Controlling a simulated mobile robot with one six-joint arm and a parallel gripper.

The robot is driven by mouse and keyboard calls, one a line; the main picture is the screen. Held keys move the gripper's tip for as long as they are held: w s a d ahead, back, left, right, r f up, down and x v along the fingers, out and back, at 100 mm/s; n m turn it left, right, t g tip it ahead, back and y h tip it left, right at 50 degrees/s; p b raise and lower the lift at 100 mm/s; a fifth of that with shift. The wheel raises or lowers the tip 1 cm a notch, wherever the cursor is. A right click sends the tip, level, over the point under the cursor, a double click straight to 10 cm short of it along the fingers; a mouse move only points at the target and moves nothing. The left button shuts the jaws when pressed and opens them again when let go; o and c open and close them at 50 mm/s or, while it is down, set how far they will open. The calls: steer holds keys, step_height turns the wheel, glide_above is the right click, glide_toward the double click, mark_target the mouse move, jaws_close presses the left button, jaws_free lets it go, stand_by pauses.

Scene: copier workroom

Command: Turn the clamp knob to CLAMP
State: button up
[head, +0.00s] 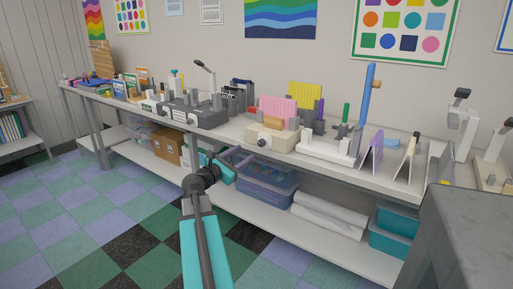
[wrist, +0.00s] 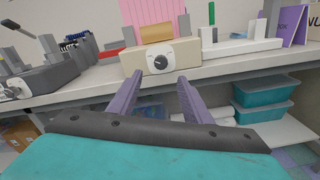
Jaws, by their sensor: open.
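The clamp knob (wrist: 161,62) is a small dark round knob on a white dial, on the front of a beige box (wrist: 133,62) at the bench edge. In the head view the knob (head: 262,142) sits on the beige box (head: 284,141), with pink sheets standing behind it. The dial markings are too small to read. My gripper (wrist: 154,78) is open and empty, its two purple fingers pointing at the box from in front and slightly below. In the head view my gripper (head: 239,160) is left of the knob, apart from it.
The long bench (head: 225,133) is crowded; a dark grey machine (head: 190,112) stands left of the box and a white stand (head: 325,148) right of it. A lower shelf holds clear bins (head: 268,188) and teal bins (head: 388,240). The checkered floor in front is clear.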

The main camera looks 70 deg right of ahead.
mark_target(260, 143)
steer(key=x, duration=1.1)
steer(key=shift+c, duration=0.3)
